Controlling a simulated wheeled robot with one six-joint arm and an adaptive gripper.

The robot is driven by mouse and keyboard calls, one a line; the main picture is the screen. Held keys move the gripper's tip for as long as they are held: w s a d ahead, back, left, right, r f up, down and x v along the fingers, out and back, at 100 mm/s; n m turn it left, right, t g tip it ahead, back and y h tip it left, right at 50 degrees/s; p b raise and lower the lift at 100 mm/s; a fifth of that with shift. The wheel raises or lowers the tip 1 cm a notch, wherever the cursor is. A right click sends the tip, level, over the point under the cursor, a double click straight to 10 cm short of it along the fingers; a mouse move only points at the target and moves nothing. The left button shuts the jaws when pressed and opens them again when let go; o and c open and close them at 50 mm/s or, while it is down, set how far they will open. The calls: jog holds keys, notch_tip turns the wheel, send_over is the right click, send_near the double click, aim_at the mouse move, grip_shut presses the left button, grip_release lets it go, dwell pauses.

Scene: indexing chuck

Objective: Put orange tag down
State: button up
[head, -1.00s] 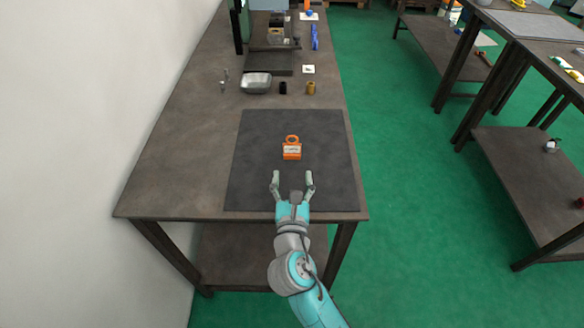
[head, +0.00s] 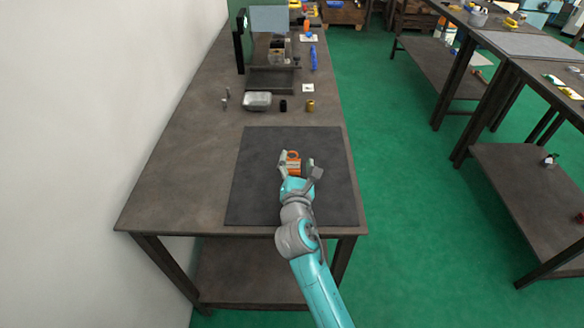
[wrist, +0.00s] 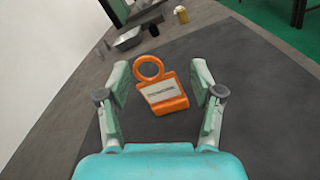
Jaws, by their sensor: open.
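The orange tag (head: 293,160) has a ring at one end and a pale label. In the wrist view the orange tag (wrist: 166,92) is on or just above the dark mat (head: 254,180); I cannot tell whether it touches. My gripper (head: 297,161) is open, with its fingers on either side of the tag. In the wrist view my gripper (wrist: 160,88) shows a gap between each finger and the tag. The lower part of the tag is partly hidden by my gripper in the head view.
Behind the mat stand a metal tray (head: 257,101), a black cylinder (head: 283,105) and a brass cylinder (head: 310,105). A machine (head: 268,45) stands at the far end of the bench. A wall is on the left. The bench left of the mat is clear.

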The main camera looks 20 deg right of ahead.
jog(key=shift+x, duration=1.35)
jog(key=shift+f, duration=0.15)
jog(key=c, duration=0.9)
